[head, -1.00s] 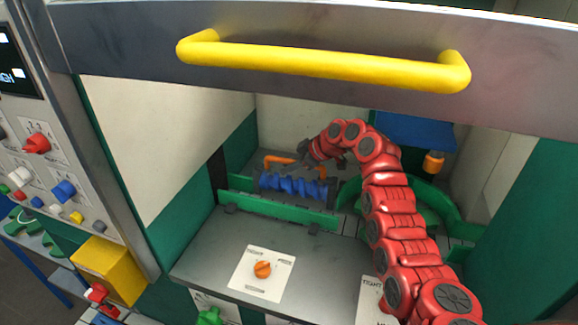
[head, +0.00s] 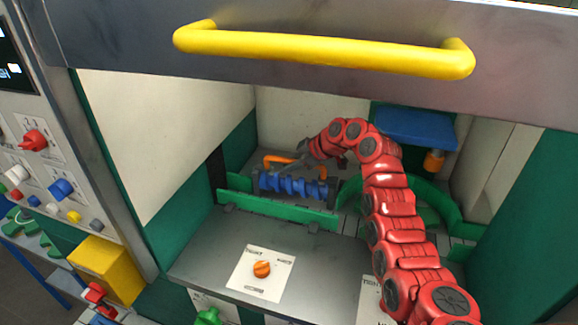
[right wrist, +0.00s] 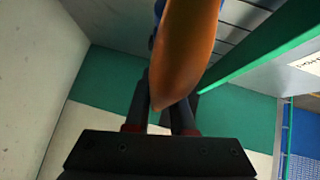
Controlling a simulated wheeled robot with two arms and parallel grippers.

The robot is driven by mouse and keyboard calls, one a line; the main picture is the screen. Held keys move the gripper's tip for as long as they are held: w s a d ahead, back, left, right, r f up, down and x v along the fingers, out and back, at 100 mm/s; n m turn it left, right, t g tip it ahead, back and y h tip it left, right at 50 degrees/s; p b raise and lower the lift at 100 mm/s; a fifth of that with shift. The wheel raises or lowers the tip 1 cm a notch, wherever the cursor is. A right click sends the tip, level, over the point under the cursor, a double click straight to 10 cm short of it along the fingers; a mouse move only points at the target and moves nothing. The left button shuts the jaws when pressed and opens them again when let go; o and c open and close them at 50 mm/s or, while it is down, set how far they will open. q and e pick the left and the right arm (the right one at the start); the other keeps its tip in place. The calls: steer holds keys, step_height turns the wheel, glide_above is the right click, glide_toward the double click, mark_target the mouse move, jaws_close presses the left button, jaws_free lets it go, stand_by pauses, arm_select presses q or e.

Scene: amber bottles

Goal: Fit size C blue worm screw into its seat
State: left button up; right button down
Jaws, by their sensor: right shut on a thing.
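The blue worm screw (head: 293,187) lies level behind the low green front rail (head: 275,206) inside the machine. An orange handle (head: 276,160) rises above it and also fills the top middle of the right wrist view (right wrist: 184,50). My right gripper (head: 306,153) reaches down to the handle from the right and is shut on it. In the right wrist view its fingers (right wrist: 158,108) meet at the handle. A bit of blue shows behind the handle there. I cannot tell whether the screw rests fully in its seat. My left gripper is not in view.
A raised metal door with a yellow bar handle (head: 330,52) crosses the top. A curved green rail (head: 435,205) lies right of the screw, partly behind my right arm. A blue block with an orange nozzle (head: 433,161) hangs at the back right. An orange knob (head: 262,269) sits on the front ledge.

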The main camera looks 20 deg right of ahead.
steer(key=shift+s+f+b, duration=0.1)
steer(key=shift+f+b, duration=0.1)
steer(key=shift+b, duration=0.25)
stand_by(0.3)
steer(key=c, duration=0.7)
jaws_free()
steer(key=shift+a, duration=0.1)
steer(key=shift+d+r, duration=0.1)
steer(key=shift+d, duration=0.1)
steer(key=shift+b+v, duration=2.4)
steer(key=shift+v, duration=6.2)
